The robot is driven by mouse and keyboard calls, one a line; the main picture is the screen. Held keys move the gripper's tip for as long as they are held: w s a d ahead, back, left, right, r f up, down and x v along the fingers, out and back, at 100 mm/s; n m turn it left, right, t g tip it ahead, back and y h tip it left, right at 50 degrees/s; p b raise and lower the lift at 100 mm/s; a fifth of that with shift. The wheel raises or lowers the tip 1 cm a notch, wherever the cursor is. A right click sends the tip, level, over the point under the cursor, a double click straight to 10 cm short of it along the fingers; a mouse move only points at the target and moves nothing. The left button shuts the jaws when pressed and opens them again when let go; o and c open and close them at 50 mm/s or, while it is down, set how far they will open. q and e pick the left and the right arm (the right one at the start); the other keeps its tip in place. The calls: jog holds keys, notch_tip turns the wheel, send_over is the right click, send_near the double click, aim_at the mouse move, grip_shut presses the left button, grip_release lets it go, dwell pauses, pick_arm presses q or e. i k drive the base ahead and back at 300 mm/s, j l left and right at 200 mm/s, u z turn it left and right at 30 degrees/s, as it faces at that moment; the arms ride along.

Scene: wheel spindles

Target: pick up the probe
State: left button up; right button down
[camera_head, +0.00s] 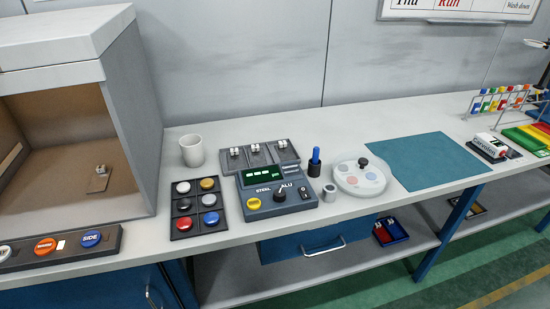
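A blue-handled, pen-like piece (316,155), which looks like the probe, stands upright in a small black holder (314,169). The holder is on the bench just right of the dark meter box (276,207) with a green display, a yellow button and a black knob. The probe's lower end is hidden in the holder. Neither of my grippers is in view.
A small metal cup (329,193) and a round pale dish (359,179) stand close right of the holder. A tray of coloured discs (196,208), a white cup (192,151) and an open cabinet (60,140) are left. A teal mat (422,160) lies bare.

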aim_at(315, 153)
jog(key=i+l+u, duration=0.2)
jog(key=l+u, duration=0.15)
jog(key=l, duration=0.2)
jog(key=i+l+u, duration=0.1)
jog(key=l+u, duration=0.3)
jog(key=l, duration=0.2)
jog(key=l+u, duration=0.35)
jog(key=l, duration=0.3)
